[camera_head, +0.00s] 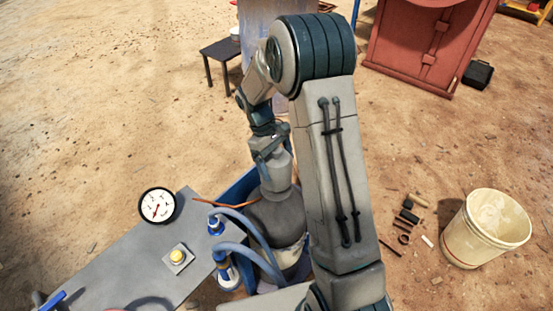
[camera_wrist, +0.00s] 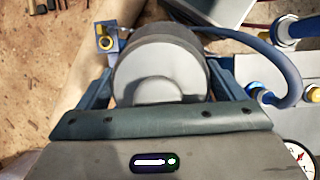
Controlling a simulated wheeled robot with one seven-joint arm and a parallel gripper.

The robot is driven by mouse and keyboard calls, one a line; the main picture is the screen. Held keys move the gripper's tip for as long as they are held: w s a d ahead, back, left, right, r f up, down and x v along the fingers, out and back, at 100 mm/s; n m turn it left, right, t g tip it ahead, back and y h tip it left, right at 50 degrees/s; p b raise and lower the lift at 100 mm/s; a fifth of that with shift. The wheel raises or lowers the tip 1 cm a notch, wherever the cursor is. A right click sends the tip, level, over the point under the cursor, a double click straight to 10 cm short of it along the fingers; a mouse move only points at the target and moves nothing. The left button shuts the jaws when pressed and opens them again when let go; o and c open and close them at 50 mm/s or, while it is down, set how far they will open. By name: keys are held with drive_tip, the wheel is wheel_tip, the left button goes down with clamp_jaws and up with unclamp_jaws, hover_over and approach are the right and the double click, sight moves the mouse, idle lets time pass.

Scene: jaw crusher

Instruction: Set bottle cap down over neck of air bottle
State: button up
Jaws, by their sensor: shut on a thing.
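My gripper (camera_head: 268,146) points down over the air bottle (camera_head: 276,218), a dark grey rounded cylinder beside the bench. It is shut on the bottle cap (camera_head: 279,172), a light grey piece that narrows towards the top. In the wrist view the cap (camera_wrist: 160,72) shows as a wide grey round body between the two blue-grey fingers. The cap is upright and directly above the bottle's shoulder. It hides the bottle's neck, so I cannot tell whether it touches the bottle or how far it is over the neck.
A grey bench (camera_head: 135,262) at the left carries a gauge (camera_head: 157,205) and a yellow button (camera_head: 177,256). Blue hoses (camera_head: 245,222) curve close to the bottle's left side. A cream bucket (camera_head: 486,229) and small loose parts (camera_head: 409,215) lie on the sand at the right.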

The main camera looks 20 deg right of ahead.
drive_tip(key=shift+f+b, duration=0.95)
drive_tip(key=shift+f, duration=1.05)
drive_tip(key=o, duration=1)
drive_tip(key=shift+c, duration=0.2)
drive_tip(key=p+v, duration=0.1)
drive_tip(key=v, duration=1.2)
drive_tip(key=shift+s, duration=0.1)
drive_tip(key=shift+r, duration=0.4)
